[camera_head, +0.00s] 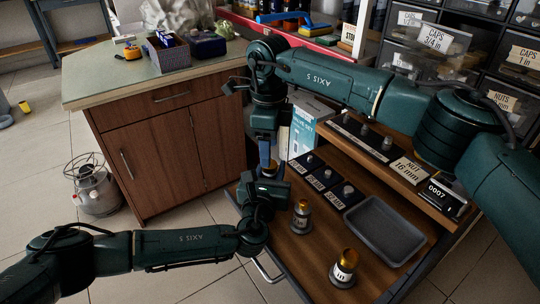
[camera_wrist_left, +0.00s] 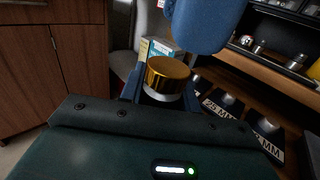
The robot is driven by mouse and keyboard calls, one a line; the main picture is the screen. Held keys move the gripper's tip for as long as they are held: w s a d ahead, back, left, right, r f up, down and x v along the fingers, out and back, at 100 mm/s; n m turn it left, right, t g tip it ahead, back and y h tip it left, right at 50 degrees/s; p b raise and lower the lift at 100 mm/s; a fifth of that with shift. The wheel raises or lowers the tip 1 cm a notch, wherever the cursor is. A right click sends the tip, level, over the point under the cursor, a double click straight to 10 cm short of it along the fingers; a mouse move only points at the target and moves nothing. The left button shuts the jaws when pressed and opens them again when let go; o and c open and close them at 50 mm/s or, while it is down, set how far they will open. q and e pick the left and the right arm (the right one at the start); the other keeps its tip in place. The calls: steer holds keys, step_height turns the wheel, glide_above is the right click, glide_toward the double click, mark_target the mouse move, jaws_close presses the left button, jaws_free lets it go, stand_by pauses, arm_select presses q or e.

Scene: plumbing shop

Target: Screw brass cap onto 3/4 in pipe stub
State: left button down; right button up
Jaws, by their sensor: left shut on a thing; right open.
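My left gripper (camera_head: 268,174) is shut, low over the left edge of the wooden cart top. The left wrist view shows a brass cap (camera_wrist_left: 167,73) on a pale pipe stub (camera_wrist_left: 160,96), held between its dark fingers. I cannot tell how tightly the cap sits on the stub. My right gripper (camera_head: 265,152) points down right above the left one and is open. One of its blue fingers (camera_wrist_left: 205,22) shows just above and beside the cap; I cannot tell if it touches. Two more brass-topped stubs, one nearer the middle (camera_head: 301,215) and one at the front (camera_head: 344,268), stand upright on the cart.
A grey tray (camera_head: 372,244) lies on the cart top (camera_head: 306,253). A wooden cabinet (camera_head: 165,130) stands left. A metal canister (camera_head: 95,188) is on the floor.

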arm_select(q)
steer(key=shift+a, duration=0.1)
arm_select(e)
step_height(320, 180, up, 8)
steer(key=shift+w+d, duration=0.1)
arm_select(q)
steer(key=c, duration=0.9)
jaws_free()
steer(key=shift+c, duration=0.2)
steer(key=p+v, duration=0.3)
steer(key=v, duration=0.9)
steer(key=shift+s+p, duration=0.15)
steer(key=shift+p, duration=0.15)
steer(key=shift+s+a, duration=0.1)
steer(key=shift+s, duration=0.35)
arm_select(e)
steer(key=shift+r, duration=1.9)
steer(key=shift+r, duration=0.1)
